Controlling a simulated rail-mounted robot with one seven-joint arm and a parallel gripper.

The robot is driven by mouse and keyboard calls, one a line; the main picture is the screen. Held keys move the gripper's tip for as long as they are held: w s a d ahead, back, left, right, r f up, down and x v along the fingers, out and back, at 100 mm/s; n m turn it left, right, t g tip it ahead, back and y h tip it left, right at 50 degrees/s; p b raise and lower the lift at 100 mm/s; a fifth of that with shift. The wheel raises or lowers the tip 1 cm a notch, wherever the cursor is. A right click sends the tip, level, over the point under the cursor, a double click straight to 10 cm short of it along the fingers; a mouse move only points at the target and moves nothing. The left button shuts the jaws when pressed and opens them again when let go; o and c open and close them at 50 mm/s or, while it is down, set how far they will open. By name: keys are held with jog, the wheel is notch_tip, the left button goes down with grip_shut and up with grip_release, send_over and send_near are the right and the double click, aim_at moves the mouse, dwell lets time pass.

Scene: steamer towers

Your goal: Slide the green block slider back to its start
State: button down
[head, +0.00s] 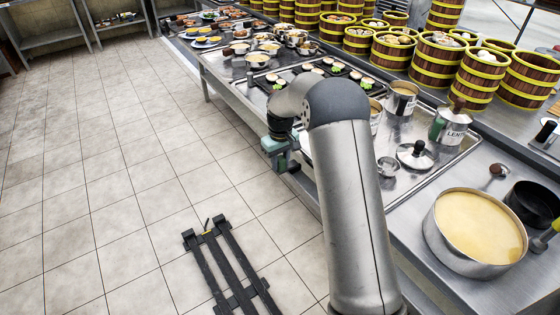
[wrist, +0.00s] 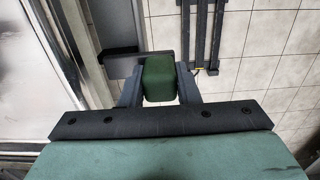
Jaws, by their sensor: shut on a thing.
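The green block slider (wrist: 159,79) shows in the wrist view as a dark green block with rounded edges. My gripper (wrist: 160,88) is shut on it, with one dark finger on its left side and one on its right. A dark grey plate or bar (wrist: 122,70) lies just behind the block, left of it and across its far side. In the head view my gripper (head: 283,160) is at the left edge of the steel counter (head: 228,92), beside its front side. The block cannot be made out there, and my arm covers part of the counter.
A black rail frame (head: 228,265) lies on the tiled floor, left of my arm. A large pot of yellow soup (head: 476,232), a loose lid (head: 415,155) and a labelled canister (head: 450,125) stand on the counter. Steamer towers (head: 435,62) line the back. The floor at left is clear.

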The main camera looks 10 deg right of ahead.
jog(key=shift+w+a+r, duration=0.15)
jog(key=shift+w, duration=0.25)
jog(key=c, duration=1.1)
grip_release()
notch_tip(320, 180, up, 17)
jog(key=shift+r, duration=0.15)
